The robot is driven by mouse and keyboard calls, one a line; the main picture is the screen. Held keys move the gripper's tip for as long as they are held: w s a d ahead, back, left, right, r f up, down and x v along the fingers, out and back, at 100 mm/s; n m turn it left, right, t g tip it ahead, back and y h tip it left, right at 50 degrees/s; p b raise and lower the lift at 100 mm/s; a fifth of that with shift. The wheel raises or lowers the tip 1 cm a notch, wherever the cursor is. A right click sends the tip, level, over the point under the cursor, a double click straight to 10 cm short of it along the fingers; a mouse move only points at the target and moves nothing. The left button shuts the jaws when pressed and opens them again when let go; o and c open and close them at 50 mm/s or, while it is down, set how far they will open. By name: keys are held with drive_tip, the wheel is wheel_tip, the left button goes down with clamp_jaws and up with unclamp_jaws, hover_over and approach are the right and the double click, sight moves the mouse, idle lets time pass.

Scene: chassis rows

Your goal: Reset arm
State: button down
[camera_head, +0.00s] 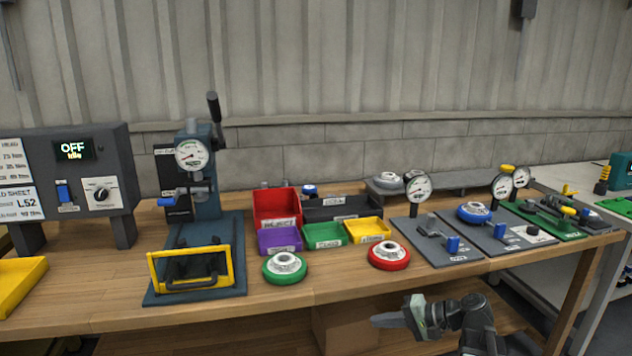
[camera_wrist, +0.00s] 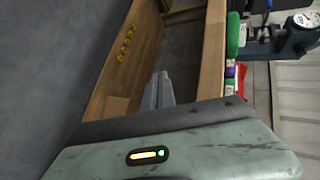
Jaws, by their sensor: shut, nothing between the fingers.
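My gripper (camera_head: 388,321) is in front of the bench's front edge, at the lower right of the head view, pointing left. Its fingers are together and hold nothing. In the wrist view my gripper (camera_wrist: 159,90) shows with its fingers closed, beside the wooden bench (camera_wrist: 212,50), which appears turned on its side. My arm is folded behind the gripper at the bottom of the head view. No object touches the fingers.
The wooden bench (camera_head: 330,288) carries a press (camera_head: 205,215) with a yellow guard, coloured bins, a green-rimmed disc (camera_head: 285,268), a red-rimmed disc (camera_head: 389,256) and gauge fixtures (camera_head: 437,242). A control box (camera_head: 75,175) reads OFF. A cardboard box (camera_head: 350,330) is below.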

drive_tip(key=s+a+f+n+g+h, duration=0.5)
drive_tip(key=s+a+f+h, duration=0.2)
drive_tip(key=a+f, duration=0.45)
drive_tip(key=s+d+h, duration=0.2)
drive_tip(key=d+h, duration=0.2)
drive_tip(key=d, duration=0.5)
wheel_tip(320, 180, up, 25)
drive_tip(key=p, duration=2.6)
drive_tip(key=shift+w+a+g+p, duration=0.2)
drive_tip(key=shift+a+g+p, duration=0.05)
drive_tip(key=shift+g+p, duration=0.15)
